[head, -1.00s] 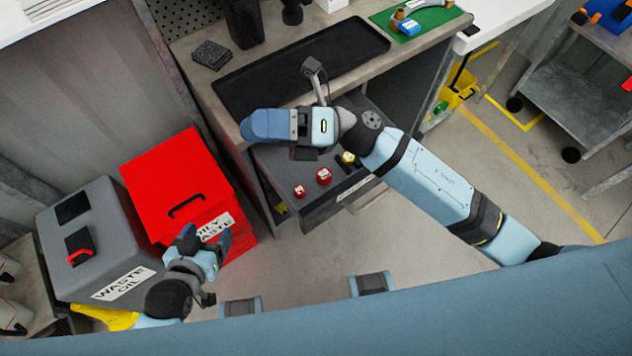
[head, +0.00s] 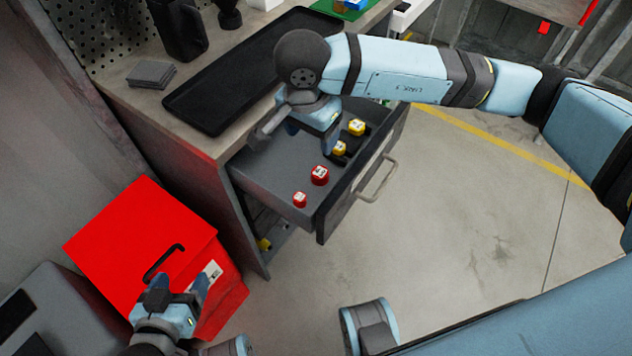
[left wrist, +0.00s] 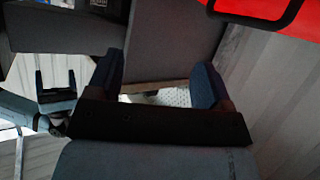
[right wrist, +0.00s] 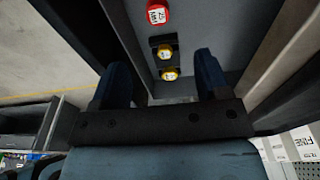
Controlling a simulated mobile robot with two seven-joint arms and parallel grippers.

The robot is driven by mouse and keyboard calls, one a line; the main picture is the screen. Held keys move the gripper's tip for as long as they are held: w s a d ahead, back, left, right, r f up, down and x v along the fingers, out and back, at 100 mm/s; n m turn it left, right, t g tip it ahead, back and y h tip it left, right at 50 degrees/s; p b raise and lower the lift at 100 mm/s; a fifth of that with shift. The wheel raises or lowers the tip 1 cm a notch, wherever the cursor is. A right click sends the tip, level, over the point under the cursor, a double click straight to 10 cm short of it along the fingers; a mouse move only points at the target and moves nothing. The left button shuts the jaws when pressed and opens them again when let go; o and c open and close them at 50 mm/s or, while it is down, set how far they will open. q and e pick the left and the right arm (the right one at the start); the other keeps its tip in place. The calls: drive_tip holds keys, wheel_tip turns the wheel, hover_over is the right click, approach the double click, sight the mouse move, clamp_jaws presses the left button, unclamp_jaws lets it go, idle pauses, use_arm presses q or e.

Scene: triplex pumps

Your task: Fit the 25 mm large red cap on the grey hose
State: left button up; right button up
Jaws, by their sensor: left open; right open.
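Two red caps lie in the open grey drawer (head: 262,165). The larger red cap (head: 320,175) is beside the yellow caps, and the smaller red cap (head: 299,199) is nearer the drawer's front left corner. One red cap also shows at the top of the right wrist view (right wrist: 158,13), its label too small to read surely. My right gripper (head: 311,133) points down over the drawer, open and empty, behind the larger red cap and apart from it. My left gripper (head: 182,280) is open and empty by the red bin. I cannot make out the grey hose.
Two yellow caps (head: 356,127) (head: 339,148) sit in the drawer near my right gripper. A black tray (head: 205,100) lies on the bench above. A red bin (head: 140,240) stands at left. Open floor (head: 450,220) lies right of the drawer.

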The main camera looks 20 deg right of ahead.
drive_tip(key=b, duration=0.1)
hover_over(320, 172)
drive_tip(key=f, duration=0.6)
drive_tip(key=a+f, duration=0.1)
drive_tip(key=f, duration=0.1)
drive_tip(key=shift+s+f, duration=0.1)
drive_tip(key=shift+f, duration=0.3)
drive_tip(key=f, duration=0.1)
drive_tip(key=f+b, duration=0.1)
drive_tip(key=f, duration=0.1)
drive_tip(key=shift+d+f, duration=0.2)
drive_tip(key=shift+d, duration=0.2)
drive_tip(key=shift+f+b, duration=0.3)
drive_tip(key=shift+f, duration=0.4)
drive_tip(key=c, duration=1)
use_arm(q)
drive_tip(key=r, duration=0.1)
drive_tip(key=w+d+r+t+h, duration=0.1)
drive_tip(key=r, duration=0.1)
drive_tip(key=w+d+r+t, duration=0.1)
drive_tip(key=shift+d+r+h, duration=0.2)
drive_tip(key=shift+r+h, duration=0.05)
drive_tip(key=shift+h, duration=0.05)
